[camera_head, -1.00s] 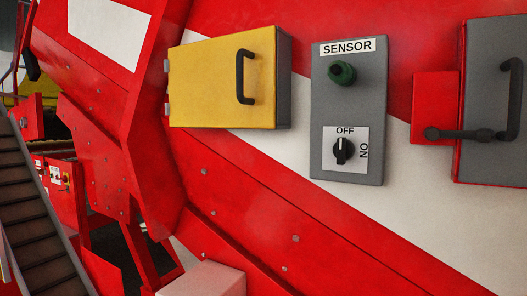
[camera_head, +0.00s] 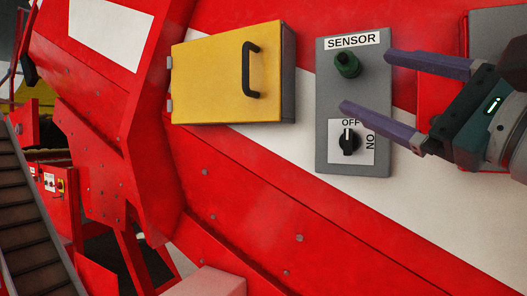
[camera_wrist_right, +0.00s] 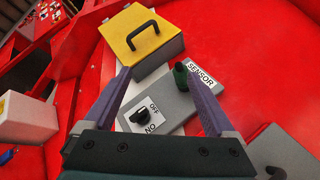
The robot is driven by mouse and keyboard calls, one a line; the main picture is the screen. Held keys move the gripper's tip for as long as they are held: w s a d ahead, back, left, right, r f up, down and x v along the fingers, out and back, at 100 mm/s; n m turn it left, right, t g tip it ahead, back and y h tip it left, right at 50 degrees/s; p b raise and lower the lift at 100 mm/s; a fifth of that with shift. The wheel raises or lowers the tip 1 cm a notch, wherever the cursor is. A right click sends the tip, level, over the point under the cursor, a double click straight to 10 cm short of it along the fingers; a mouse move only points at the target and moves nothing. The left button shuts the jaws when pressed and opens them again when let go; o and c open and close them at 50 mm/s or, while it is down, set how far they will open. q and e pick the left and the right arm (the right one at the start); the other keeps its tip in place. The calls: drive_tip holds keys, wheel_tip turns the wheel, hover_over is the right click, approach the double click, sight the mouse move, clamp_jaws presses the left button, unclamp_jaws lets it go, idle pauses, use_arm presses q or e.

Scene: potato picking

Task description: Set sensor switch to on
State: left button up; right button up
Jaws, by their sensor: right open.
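The grey sensor box (camera_head: 325,90) is fixed on the red and white machine wall under a SENSOR label. Its black rotary switch (camera_head: 349,142) sits on a white plate marked OFF and ON, with the pointer upright toward OFF. A green knob (camera_head: 347,65) is above it. My right gripper (camera_head: 366,81) comes in from the right, open and empty, its purple fingers in front of the box. The lower finger partly covers the area above the OFF mark. In the right wrist view the switch (camera_wrist_right: 140,115) shows between the fingers, apart from them. My left gripper is not seen.
A yellow box (camera_head: 215,80) with a black handle is mounted left of the sensor box. A grey cabinet (camera_head: 490,20) is at the right, partly behind my arm. A conveyor (camera_head: 30,230) runs at the lower left. The wall below the switch is clear.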

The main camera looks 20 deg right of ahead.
sight(352, 143)
drive_tip(key=w+d+f+n+g+h, duration=0.3)
drive_tip(key=d+f+n+g+h, duration=0.15)
drive_tip(key=d+f, duration=0.25)
drive_tip(key=w+p, duration=0.5)
drive_tip(key=w, duration=0.3)
drive_tip(key=shift+w+r, duration=0.1)
drive_tip(key=shift+r, duration=0.1)
drive_tip(key=shift+w+f, duration=0.1)
drive_tip(key=shift+w, duration=0.45)
drive_tip(key=shift+c, duration=0.2)
drive_tip(key=c, duration=1.3)
drive_tip(key=shift+c, duration=0.2)
